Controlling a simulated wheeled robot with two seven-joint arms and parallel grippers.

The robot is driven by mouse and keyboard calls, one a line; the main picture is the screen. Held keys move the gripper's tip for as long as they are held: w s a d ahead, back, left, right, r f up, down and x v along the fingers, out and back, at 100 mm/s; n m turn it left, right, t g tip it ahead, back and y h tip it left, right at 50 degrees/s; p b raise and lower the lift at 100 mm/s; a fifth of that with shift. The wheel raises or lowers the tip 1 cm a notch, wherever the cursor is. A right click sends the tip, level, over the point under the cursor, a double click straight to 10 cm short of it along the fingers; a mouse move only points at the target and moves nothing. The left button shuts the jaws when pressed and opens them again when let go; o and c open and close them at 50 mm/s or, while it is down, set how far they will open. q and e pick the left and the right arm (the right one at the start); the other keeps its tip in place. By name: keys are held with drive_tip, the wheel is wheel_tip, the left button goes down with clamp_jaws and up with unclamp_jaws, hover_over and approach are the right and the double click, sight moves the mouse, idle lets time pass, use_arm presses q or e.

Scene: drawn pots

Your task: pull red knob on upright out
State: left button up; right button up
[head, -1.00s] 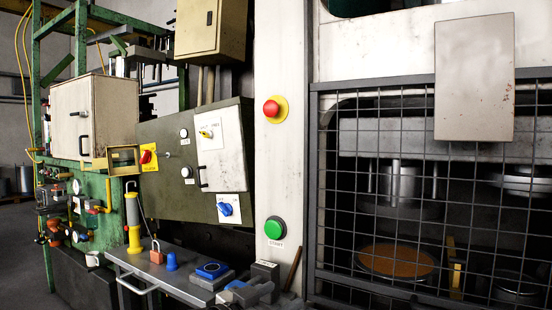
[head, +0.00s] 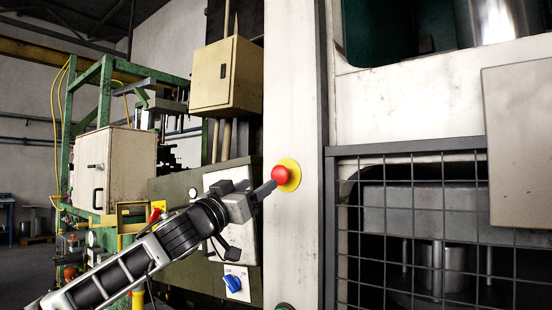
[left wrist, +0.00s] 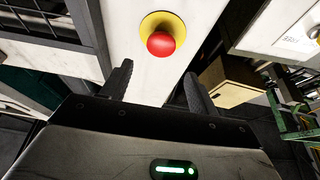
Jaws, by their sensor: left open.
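The red knob (head: 281,175) sits on a yellow round plate (head: 294,173) on the white upright (head: 294,90). My left gripper (head: 265,189) reaches up from the lower left, its fingertips close to the knob's left side in the head view. In the left wrist view the red knob (left wrist: 161,43) is beyond the fingertips, roughly midway between them, with the yellow plate (left wrist: 150,22) behind it. The fingers of my left gripper (left wrist: 157,82) are spread apart with nothing between them. I cannot tell whether a finger touches the knob. My right gripper is not in view.
A wire mesh guard (head: 412,245) stands right of the upright. A beige box (head: 226,75) hangs left of the upright, and a green button (head: 284,306) shows at the bottom edge.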

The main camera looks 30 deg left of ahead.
sight(277, 173)
use_arm(q)
drive_tip(key=p+x, duration=0.3)
drive_tip(key=x, duration=0.4)
drive_tip(key=shift+w+r, duration=0.15)
drive_tip(key=shift+w, duration=0.15)
drive_tip(key=shift+w+d, duration=0.1)
drive_tip(key=shift+w, duration=0.3)
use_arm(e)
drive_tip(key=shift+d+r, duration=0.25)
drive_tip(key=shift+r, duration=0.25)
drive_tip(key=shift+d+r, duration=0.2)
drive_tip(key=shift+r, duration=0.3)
